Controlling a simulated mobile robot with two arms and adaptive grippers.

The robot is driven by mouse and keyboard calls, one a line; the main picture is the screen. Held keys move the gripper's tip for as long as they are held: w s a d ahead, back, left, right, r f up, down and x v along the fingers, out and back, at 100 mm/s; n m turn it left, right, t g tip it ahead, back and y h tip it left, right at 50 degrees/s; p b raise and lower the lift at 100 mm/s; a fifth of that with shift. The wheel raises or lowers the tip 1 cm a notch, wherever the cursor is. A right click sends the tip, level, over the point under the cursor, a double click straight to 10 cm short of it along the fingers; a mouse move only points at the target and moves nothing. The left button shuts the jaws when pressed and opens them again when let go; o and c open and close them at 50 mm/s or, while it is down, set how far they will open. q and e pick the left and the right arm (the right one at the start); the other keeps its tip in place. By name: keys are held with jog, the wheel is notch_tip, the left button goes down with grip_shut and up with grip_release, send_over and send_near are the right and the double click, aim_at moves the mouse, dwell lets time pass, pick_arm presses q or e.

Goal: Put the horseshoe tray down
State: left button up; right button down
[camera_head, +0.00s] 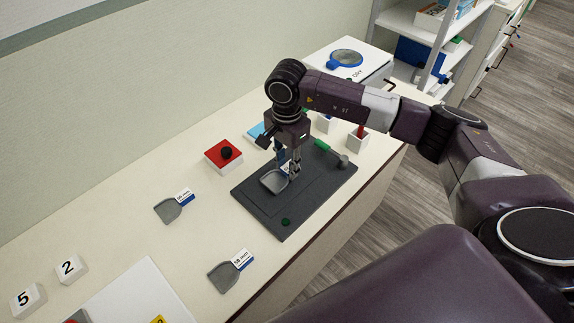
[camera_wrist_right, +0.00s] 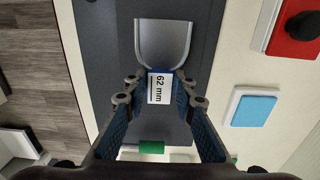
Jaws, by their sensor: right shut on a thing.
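In the right wrist view the tray (camera_wrist_right: 163,42) shows a white label reading 62 mm. My right gripper (camera_head: 290,172) points down over the dark mat (camera_head: 266,209) and is shut on the tray's labelled end. The fingertips stand on either side of the label in the wrist view. The tray is over or on the mat; I cannot tell whether it touches. My left gripper is not in view.
Two similar grey trays (camera_head: 168,210) (camera_head: 224,277) lie on the counter to the left and front. A red box with a black knob (camera_head: 226,152) stands behind the mat. Number blocks (camera_head: 70,269) stand at left.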

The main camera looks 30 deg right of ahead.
jog(key=shift+f, duration=0.65)
jog(key=shift+f, duration=0.2)
jog(key=c, duration=1.6)
grip_release()
jog(key=shift+r, duration=0.15)
